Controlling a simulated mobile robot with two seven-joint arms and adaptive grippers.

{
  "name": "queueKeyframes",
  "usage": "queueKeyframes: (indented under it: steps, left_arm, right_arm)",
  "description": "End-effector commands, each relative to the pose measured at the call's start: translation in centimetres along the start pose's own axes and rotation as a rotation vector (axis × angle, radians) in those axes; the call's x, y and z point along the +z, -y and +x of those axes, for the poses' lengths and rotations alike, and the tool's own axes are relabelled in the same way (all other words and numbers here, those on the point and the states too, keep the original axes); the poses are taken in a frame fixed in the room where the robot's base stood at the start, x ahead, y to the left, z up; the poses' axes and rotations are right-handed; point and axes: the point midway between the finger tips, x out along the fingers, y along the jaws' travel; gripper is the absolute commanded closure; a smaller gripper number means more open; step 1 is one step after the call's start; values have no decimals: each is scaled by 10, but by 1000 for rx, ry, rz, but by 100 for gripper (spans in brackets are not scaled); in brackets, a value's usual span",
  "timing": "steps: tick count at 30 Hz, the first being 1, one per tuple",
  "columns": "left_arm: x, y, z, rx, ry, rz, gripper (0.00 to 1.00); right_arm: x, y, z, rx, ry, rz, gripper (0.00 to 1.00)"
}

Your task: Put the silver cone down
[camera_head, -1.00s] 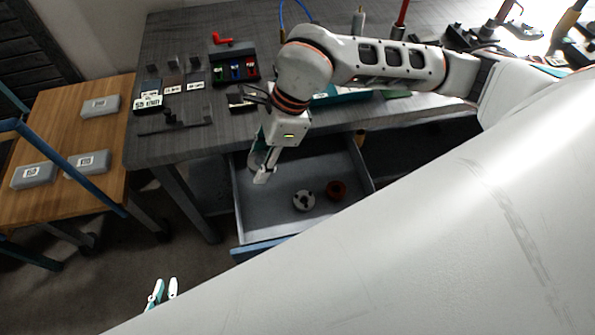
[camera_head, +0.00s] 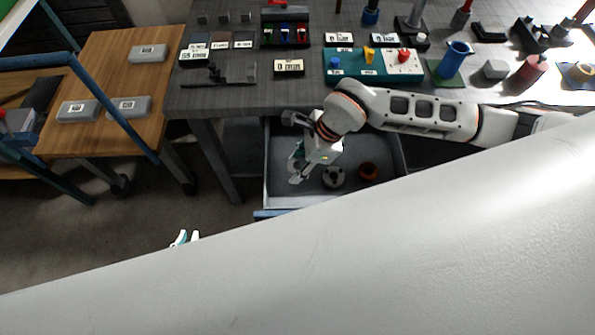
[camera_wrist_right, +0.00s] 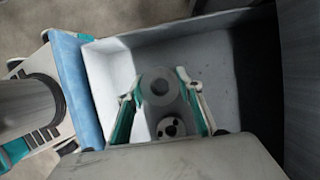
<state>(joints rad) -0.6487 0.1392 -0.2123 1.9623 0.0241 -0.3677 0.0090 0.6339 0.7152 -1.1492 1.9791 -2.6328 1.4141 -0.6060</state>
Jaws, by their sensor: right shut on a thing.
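My right gripper (camera_head: 298,168) reaches down into the open drawer from above, near its left side. In the right wrist view its two teal-and-white fingers (camera_wrist_right: 160,105) stand on either side of the silver cone (camera_wrist_right: 158,84), a pale grey piece with a round opening, and hold it. In the head view the cone is hard to make out between the fingers. I cannot tell whether it touches the drawer floor. My left gripper (camera_head: 185,239) shows only its fingertips at lower left, apart with nothing visible between them.
The grey table (camera_head: 220,100) above carries several fixtures. A wooden cart (camera_head: 110,75) with grey boxes stands at left.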

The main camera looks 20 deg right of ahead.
Motion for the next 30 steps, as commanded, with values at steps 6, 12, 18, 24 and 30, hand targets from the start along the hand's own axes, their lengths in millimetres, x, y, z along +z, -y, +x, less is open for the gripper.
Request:
queueKeyframes:
  steps: [6,12,18,24,30]
  left_arm:
    - [5,-1,2,1,4,-1,86]
    - [6,-1,2,1,5,-1,86]
    - [7,-1,2,1,5,-1,86]
    - [7,-1,2,2,6,-1,86]
    - [7,-1,2,2,5,-1,86]
  right_arm:
    - [-12,-1,28,3,0,3,94]
    - [-14,0,36,0,1,0,94]
    - [-15,-1,37,1,1,0,94]
    - [-16,-1,38,2,-1,1,48]
    - [-16,-1,38,2,-1,1,48]
